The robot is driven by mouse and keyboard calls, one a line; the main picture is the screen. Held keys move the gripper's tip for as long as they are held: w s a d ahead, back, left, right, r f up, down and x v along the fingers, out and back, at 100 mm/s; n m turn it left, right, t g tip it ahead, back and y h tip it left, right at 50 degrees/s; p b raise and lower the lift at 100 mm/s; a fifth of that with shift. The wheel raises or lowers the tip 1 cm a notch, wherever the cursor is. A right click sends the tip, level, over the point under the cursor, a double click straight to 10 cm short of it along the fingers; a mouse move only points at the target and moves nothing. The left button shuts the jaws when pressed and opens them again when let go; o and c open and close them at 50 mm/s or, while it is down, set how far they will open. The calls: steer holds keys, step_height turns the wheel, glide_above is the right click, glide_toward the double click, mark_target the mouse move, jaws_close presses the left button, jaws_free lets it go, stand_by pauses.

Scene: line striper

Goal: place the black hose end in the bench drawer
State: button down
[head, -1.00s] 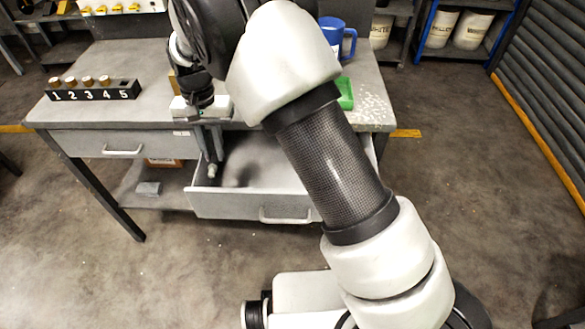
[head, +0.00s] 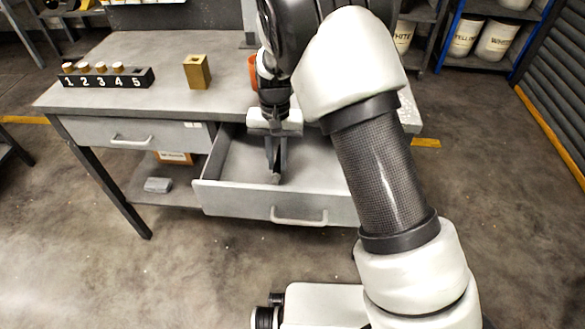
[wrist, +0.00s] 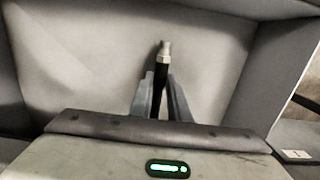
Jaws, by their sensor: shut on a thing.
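The bench drawer (head: 240,199) is pulled out from the grey workbench. My gripper (head: 275,174) points down into it, over the middle of the opening. In the wrist view my gripper (wrist: 161,80) is shut on the black hose end (wrist: 164,52), a short dark piece with a bright metal tip that sticks out past the fingers. The drawer's pale interior (wrist: 95,55) fills the wrist view around it. I cannot tell whether the tip touches the drawer floor. In the head view the hose end is mostly hidden by the fingers.
On the bench stand a black numbered rack (head: 108,78) and a brass-coloured block (head: 197,72). An orange object (head: 253,70) is partly hidden behind my wrist. A closed drawer (head: 130,134) is to the left. The drawer floor around my gripper looks clear.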

mark_target(292, 178)
steer(key=shift+d+f+b, duration=0.3)
steer(key=shift+d+f, duration=0.4)
steer(key=shift+d, duration=0.3)
steer(key=shift+d+f+b, duration=0.3)
steer(key=shift+d+f, duration=0.35)
steer(key=shift+d, duration=0.3)
steer(key=shift+f, duration=0.1)
steer(key=c, duration=1.7)
jaws_free()
steer(key=shift+o, duration=0.2)
step_height(292, 178, up, 12)
steer(key=p, duration=0.3)
steer(key=shift+w+r, duration=0.2)
steer(key=shift+w, duration=0.15)
